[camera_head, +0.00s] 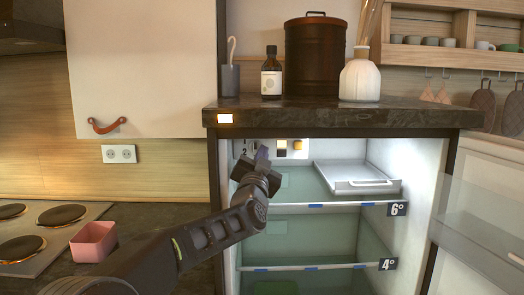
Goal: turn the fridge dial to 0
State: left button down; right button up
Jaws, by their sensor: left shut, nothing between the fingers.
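The fridge (314,223) stands open below a dark stone top, its inside lit. At its upper left inside is a light control panel (297,154) with a "2" visible at its left and small yellow and dark squares. My left gripper (262,153) is shut and empty, in front of this panel at the upper left of the opening. The gripper and wrist cover part of the panel, and I cannot make out the dial or its setting. I cannot tell whether the gripper touches the panel. My right gripper is not in view.
A white tray (357,187) sits on the upper shelf, marked 6°; the lower shelf is marked 4°. The fridge door (484,215) is open at right. A bottle, canister (315,57) and vase stand on top.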

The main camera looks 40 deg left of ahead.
pick_arm(q)
jog(key=b+v, duration=0.1)
jog(key=v, duration=0.6)
jog(key=shift+s+f, duration=0.1)
jog(key=shift+s, duration=0.05)
dwell(0.3)
